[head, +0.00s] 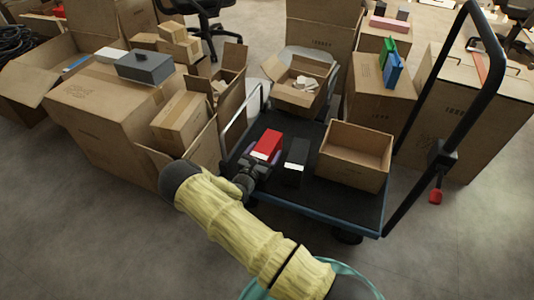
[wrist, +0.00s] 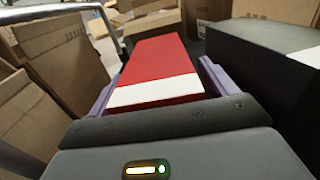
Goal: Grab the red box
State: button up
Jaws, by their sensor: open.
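The red box (head: 268,143) has a white band on its near end and lies on the black deck of a flat trolley (head: 331,198). It also fills the middle of the wrist view (wrist: 157,68). My gripper (head: 262,156) is at the near end of the red box. In the wrist view its open fingers (wrist: 157,92) stand on the left and right sides of the box, with the box between them. I cannot tell whether either finger touches it. The box's underside is hidden.
A black box (head: 296,155) with a white band lies close to the right of the red box. An open carton (head: 355,158) stands on the deck's right. Cartons (head: 180,122) crowd the left side. The trolley's black handle (head: 425,110) rises at right.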

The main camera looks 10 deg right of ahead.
jog(key=c, duration=1.4)
jog(key=shift+r, duration=0.1)
notch_tip(320, 180, up, 10)
jog(key=p, duration=0.6)
